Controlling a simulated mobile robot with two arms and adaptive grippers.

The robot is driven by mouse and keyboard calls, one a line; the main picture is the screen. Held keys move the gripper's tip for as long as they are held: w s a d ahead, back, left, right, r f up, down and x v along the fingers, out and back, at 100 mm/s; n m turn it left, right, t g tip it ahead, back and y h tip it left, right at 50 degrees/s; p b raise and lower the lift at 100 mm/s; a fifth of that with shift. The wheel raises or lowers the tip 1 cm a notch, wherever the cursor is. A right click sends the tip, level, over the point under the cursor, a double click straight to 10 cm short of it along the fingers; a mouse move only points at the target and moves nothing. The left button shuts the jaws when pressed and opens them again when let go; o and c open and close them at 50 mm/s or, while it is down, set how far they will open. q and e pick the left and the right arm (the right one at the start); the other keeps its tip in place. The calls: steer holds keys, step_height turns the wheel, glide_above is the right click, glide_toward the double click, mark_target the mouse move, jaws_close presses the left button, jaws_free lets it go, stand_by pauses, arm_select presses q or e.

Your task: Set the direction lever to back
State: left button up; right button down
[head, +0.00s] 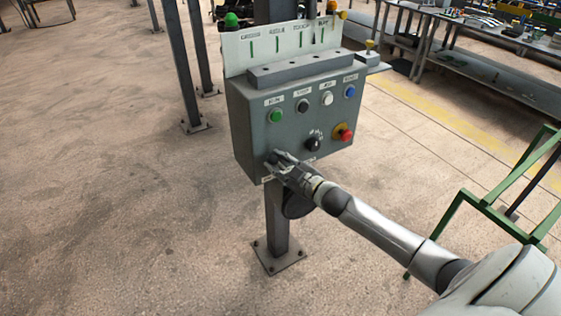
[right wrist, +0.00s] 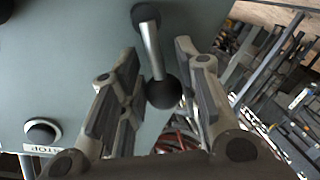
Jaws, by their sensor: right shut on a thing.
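The grey control box (head: 292,112) stands on a post in the head view. My right gripper (head: 275,158) is at the lower left of its front face. In the right wrist view, the direction lever has a metal rod and a black ball knob (right wrist: 163,93). It reaches from a dark pivot on the box to between the fingers of my right gripper (right wrist: 158,70), which is shut on it. In the head view the lever is hidden by the gripper, and its marked positions cannot be read. My left gripper is not in view.
The box carries a green button (head: 276,116), a black selector knob (head: 313,144) and a red emergency stop (head: 345,134). A green frame (head: 480,200) stands at the right near my right arm. A workbench (head: 490,35) is at the back right. The floor at the left is open.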

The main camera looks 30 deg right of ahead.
stand_by(0.4)
steer(key=c, duration=1.1)
jaws_free()
steer(key=shift+s, duration=0.1)
steer(key=s, duration=0.4)
steer(key=s+d+r, duration=0.1)
steer(key=s, duration=0.6)
steer(key=shift+s+d+r, duration=0.15)
steer(key=shift+s+d, duration=0.15)
steer(key=shift+d, duration=0.1)
